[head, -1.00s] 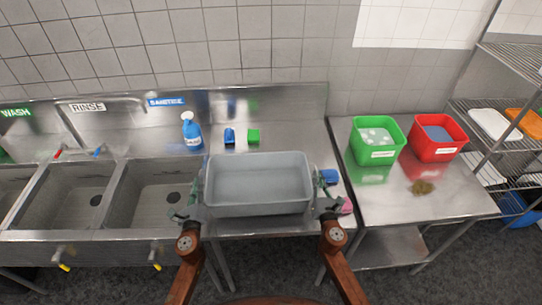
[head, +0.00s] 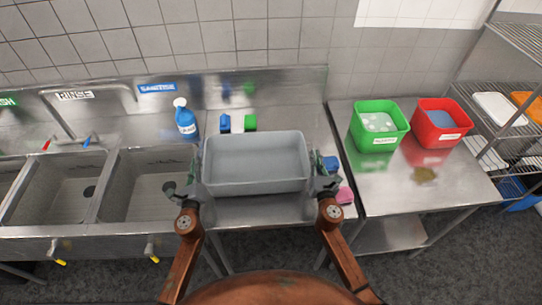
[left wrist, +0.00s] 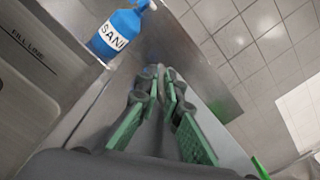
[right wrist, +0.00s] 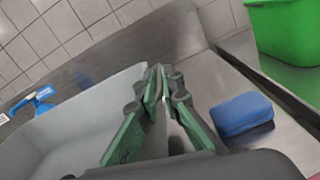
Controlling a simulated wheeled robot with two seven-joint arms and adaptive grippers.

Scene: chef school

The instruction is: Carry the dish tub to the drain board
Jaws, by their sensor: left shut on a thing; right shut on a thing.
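The grey dish tub (head: 256,180) is empty and upright over the steel drain board (head: 262,212), right of the sinks. In the head view I cannot tell whether its base touches the board. My left gripper (head: 190,186) is shut on the tub's left wall. My right gripper (head: 322,181) is shut on its right wall. The tub's rim (right wrist: 92,103) also shows in the right wrist view, beside the fingers (right wrist: 158,88). In the left wrist view, the fingers (left wrist: 160,88) are close together and the tub's wall is mostly hidden.
A blue sanitiser bottle (head: 186,122) stands left of the tub. Blue (head: 225,123) and green (head: 250,122) items lie behind it. A blue sponge (right wrist: 242,113) and a pink item (head: 345,195) lie to the right. Green (head: 377,143) and red (head: 437,140) bins stand on the side table.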

